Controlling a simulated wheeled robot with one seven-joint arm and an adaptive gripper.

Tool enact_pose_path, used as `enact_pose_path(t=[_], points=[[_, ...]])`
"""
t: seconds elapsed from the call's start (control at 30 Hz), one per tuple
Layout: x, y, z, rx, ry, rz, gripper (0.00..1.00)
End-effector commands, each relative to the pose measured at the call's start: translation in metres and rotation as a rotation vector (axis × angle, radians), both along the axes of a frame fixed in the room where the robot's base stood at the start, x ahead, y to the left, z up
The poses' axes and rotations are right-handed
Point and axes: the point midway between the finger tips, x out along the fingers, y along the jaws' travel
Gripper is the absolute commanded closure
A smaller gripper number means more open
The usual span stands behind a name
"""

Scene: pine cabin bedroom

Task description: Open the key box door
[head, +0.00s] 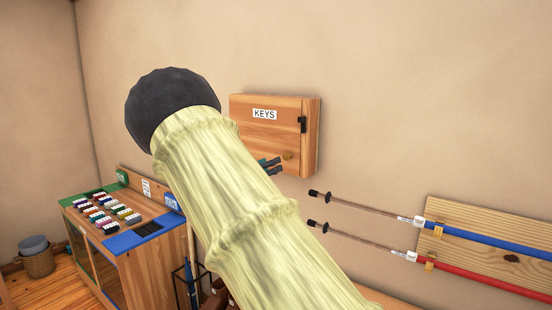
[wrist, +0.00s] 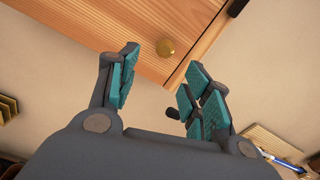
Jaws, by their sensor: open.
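The wooden key box (head: 275,110) hangs on the wall in the head view, with a white KEYS label (head: 264,114) on its front. Its door looks shut. A round knob (head: 288,155) sits low on the door's right side; in the wrist view it is a brass knob (wrist: 165,47). A black fitting (head: 303,124) is at the door's right edge. My gripper (wrist: 162,80) is open and empty, and in the wrist view the knob appears beyond the gap between its fingers. In the head view its fingertips (head: 271,166) show just left of the knob; my arm hides the rest.
Two ski poles, blue (head: 470,240) and red (head: 490,275), are mounted on a wall board (head: 500,222) at right. A wooden cabinet (head: 160,262) with several small coloured items stands at lower left. The wall around the box is bare.

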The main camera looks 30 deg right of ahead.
Motion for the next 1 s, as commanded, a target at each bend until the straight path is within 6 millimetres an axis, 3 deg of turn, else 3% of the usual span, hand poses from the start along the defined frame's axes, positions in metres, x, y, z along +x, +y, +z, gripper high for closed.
enact_pose_path(t=[0.23, 0.5, 0.8, 1.0], points=[[0.008, -0.011, 0.009, -0.002, -0.004, 0.011, 0.51], [0.035, -0.048, 0.000, 0.000, 0.005, 0.013, 0.51], [0.046, -0.082, -0.001, -0.001, 0.005, 0.010, 0.51], [0.050, -0.089, -0.003, -0.002, 0.005, 0.010, 0.51]])
